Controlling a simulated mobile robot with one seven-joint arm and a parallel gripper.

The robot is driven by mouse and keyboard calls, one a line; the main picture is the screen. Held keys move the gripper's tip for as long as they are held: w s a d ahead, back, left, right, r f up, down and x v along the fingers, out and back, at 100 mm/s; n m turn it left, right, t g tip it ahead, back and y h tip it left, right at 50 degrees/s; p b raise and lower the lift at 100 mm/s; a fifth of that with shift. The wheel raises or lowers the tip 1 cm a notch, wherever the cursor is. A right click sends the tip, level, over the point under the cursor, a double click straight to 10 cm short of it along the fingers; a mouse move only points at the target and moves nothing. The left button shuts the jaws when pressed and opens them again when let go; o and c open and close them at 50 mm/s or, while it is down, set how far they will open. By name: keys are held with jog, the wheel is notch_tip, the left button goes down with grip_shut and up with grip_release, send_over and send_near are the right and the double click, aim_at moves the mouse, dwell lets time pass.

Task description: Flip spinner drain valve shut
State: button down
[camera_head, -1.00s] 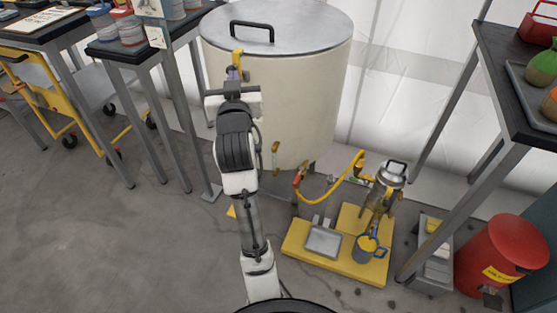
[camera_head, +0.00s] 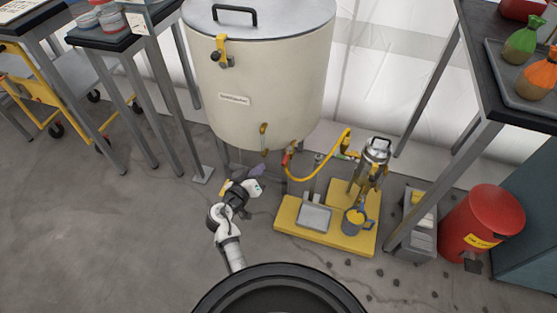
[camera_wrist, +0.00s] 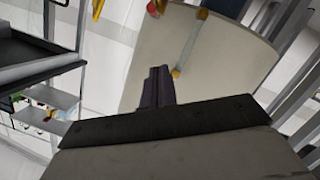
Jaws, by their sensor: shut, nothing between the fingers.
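The spinner appears to be the large cream drum (camera_head: 258,80) with a grey lid and a small label; its wall also shows in the wrist view (camera_wrist: 225,60). A yellow-handled fitting (camera_head: 264,138) hangs low on its front. Beside it, a red-and-yellow fitting (camera_head: 288,158) joins a yellow hose. I cannot tell for certain which is the drain valve. My gripper (camera_head: 258,178) is low, below and left of these fittings, apart from them. Its dark fingers (camera_wrist: 157,88) are together and empty in the wrist view.
A yellow platform (camera_head: 285,228) with a grey tray (camera_head: 314,217), a blue-grey mug (camera_head: 354,221) and a metal canister (camera_head: 372,155) stands right of my gripper. A yellow latch (camera_head: 222,50) is high on the drum. Tables flank both sides.

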send_over(286, 157)
jog(key=s+a, duration=0.2)
jog(key=a, duration=0.3)
jog(key=f, duration=0.2)
jog(key=shift+s+d+f+p, duration=0.25)
jog(key=shift+d+f, duration=0.35)
jog(key=shift+f, duration=0.25)
jog(key=shift+s+d+f+p, duration=0.2)
jog(key=shift+d+f, duration=0.4)
jog(key=shift+f, duration=0.2)
